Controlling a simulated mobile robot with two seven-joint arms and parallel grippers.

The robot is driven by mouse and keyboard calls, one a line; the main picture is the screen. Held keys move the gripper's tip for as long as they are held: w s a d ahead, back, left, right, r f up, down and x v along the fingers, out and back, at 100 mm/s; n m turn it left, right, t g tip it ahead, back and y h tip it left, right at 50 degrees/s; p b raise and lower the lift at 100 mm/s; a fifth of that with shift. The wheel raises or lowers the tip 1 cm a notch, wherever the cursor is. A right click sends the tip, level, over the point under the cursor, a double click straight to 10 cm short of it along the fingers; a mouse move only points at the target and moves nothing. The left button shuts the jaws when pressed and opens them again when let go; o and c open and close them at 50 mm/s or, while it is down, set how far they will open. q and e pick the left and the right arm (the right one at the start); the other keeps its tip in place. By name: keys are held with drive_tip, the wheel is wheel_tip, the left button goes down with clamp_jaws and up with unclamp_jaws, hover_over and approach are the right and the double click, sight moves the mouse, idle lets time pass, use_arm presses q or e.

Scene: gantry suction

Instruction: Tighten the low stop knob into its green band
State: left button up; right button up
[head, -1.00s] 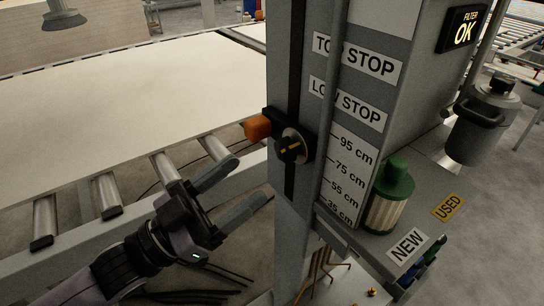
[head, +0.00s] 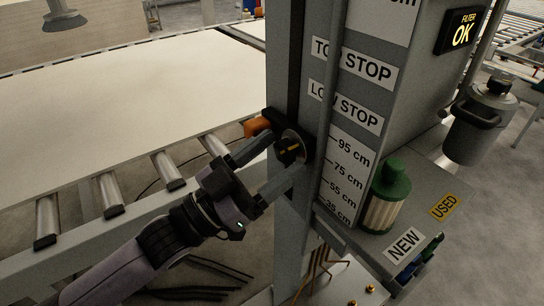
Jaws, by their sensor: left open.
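The low stop knob (head: 290,149) is a round black knob with a yellow mark, on the slotted face of the grey column (head: 285,220). An orange block (head: 257,126) sticks out to its left. My left gripper (head: 284,156) is open, with its two fingertips at the knob, one at its upper left and one below it. I cannot tell whether the fingers touch it. A green band on the knob cannot be made out. My right gripper is not in view.
The LOW STOP label (head: 345,108) and a height scale are on the column's right side. A green-capped filter (head: 387,196) stands on the shelf by the NEW label (head: 405,246). A roller conveyor with a large pale board (head: 120,95) lies to the left.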

use_arm(q)
drive_tip(key=c, duration=1.1)
drive_tip(key=shift+o, duration=0.2)
drive_tip(key=shift+w+m+g+h+p, duration=0.1)
drive_tip(key=shift+m+g+h+p, duration=0.3)
drive_tip(key=shift+m+g, duration=0.9)
drive_tip(key=shift+m+t, duration=0.4)
drive_tip(key=o, duration=1.1)
drive_tip(key=shift+c, duration=0.2)
drive_tip(key=shift+a, duration=0.1)
drive_tip(key=b+v, duration=0.1)
drive_tip(key=v, duration=0.6)
